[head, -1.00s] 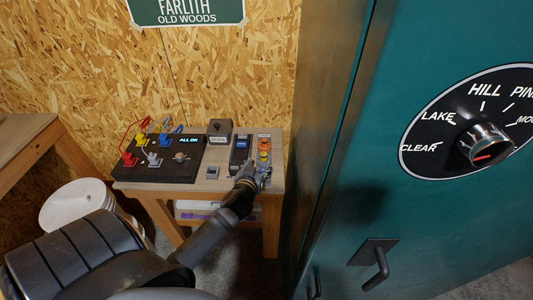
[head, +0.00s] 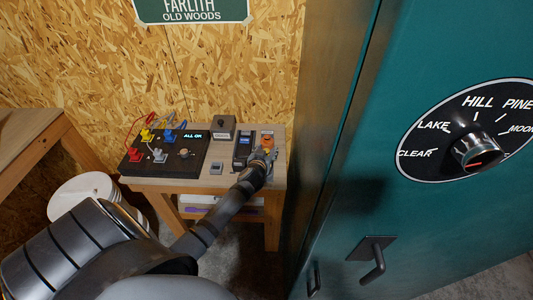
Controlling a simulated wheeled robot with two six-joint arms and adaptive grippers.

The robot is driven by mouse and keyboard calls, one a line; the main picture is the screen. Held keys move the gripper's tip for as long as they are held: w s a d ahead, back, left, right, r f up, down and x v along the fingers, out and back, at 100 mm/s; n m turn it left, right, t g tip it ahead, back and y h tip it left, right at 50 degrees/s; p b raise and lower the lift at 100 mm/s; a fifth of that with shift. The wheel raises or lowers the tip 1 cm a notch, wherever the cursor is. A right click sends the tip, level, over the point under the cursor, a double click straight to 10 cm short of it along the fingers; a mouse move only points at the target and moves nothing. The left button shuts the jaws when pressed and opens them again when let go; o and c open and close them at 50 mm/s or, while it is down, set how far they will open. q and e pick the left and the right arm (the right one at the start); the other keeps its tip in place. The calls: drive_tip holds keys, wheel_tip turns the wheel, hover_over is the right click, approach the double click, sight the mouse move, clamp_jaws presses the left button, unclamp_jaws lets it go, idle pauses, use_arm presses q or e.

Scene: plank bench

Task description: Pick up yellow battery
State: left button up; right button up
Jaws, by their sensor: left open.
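My left gripper (head: 265,154) is at the right end of the small wooden bench (head: 225,185). It is open, and its fingers are over the spot where small orange and yellow items stand. An orange item (head: 267,142) shows just behind the fingertips. The yellow battery cannot be made out clearly; the fingers cover most of that spot. I cannot tell whether the fingers touch anything. My right gripper is not in view.
A dark blue device (head: 243,147) stands close left of my gripper. A black panel (head: 180,165) with coloured clips and an "ALL OK" display, a grey box (head: 223,127) and a small grey block (head: 216,168) share the bench. A tall teal cabinet (head: 385,210) stands at right.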

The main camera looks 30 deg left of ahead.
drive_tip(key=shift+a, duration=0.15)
use_arm(q)
drive_tip(key=c, duration=0.3)
clamp_jaws()
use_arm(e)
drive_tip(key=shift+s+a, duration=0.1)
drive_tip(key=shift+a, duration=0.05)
